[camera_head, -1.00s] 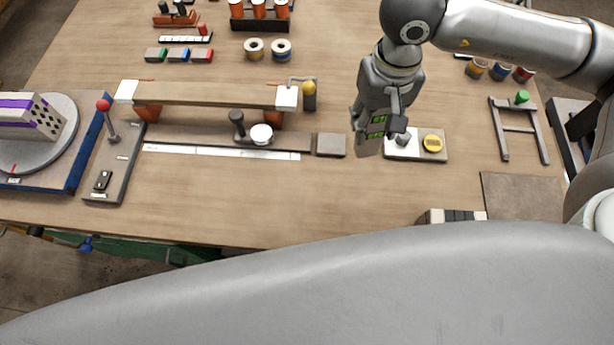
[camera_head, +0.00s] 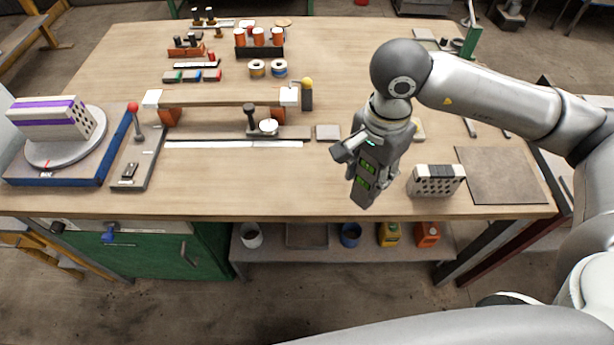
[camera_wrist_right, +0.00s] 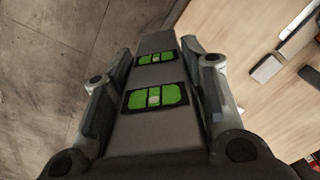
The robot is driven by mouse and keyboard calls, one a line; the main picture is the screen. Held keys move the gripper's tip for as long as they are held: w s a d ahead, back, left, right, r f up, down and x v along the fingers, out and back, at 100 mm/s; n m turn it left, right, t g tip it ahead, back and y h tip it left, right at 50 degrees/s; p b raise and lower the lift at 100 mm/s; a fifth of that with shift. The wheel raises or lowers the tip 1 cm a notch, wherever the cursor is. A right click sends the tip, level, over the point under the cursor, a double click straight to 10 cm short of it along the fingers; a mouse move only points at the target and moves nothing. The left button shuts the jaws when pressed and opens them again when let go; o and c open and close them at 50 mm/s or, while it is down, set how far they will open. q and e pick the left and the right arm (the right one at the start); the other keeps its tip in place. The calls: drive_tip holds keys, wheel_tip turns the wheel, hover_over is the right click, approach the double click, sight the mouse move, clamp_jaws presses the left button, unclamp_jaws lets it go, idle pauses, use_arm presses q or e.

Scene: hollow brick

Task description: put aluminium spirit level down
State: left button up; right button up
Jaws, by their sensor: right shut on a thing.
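The aluminium spirit level (camera_head: 364,180) is a grey bar with green vial windows. My right gripper (camera_head: 368,147) is shut on it and holds it tilted, its lower end toward the bench's front edge. In the right wrist view the level (camera_wrist_right: 155,75) lies between the two fingers of the gripper (camera_wrist_right: 158,88), with two green vials showing. I cannot tell whether its lower end touches the bench. The wooden bench (camera_head: 270,190) is below. My left gripper is not in view.
A perforated hollow brick (camera_head: 436,181) stands right of the level, beside a flat grey-brown mat (camera_head: 500,175). A beam on supports (camera_head: 222,99) and a turntable with a purple-striped brick (camera_head: 50,118) are to the left. The bench front left of the level is clear.

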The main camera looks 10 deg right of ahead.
drive_tip(key=m, duration=0.3)
drive_tip(key=w+m, duration=0.1)
drive_tip(key=shift+d+m, duration=0.3)
drive_tip(key=shift+d, duration=0.05)
drive_tip(key=shift+w+d+m, duration=0.15)
drive_tip(key=shift+m, duration=1.05)
drive_tip(key=shift+d+r+m, duration=0.1)
drive_tip(key=shift+m, duration=0.9)
drive_tip(key=w+d+f+m, duration=0.4)
drive_tip(key=w+d+m, duration=0.45)
drive_tip(key=m, duration=0.95)
use_arm(q)
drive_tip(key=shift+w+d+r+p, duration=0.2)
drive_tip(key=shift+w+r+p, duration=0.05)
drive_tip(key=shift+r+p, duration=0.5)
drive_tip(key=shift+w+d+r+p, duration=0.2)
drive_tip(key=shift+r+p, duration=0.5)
drive_tip(key=shift+p, duration=0.05)
use_arm(e)
drive_tip(key=w+d+f, duration=0.3)
drive_tip(key=f, duration=0.6)
drive_tip(key=shift+w+n, duration=0.3)
drive_tip(key=shift+w, duration=0.05)
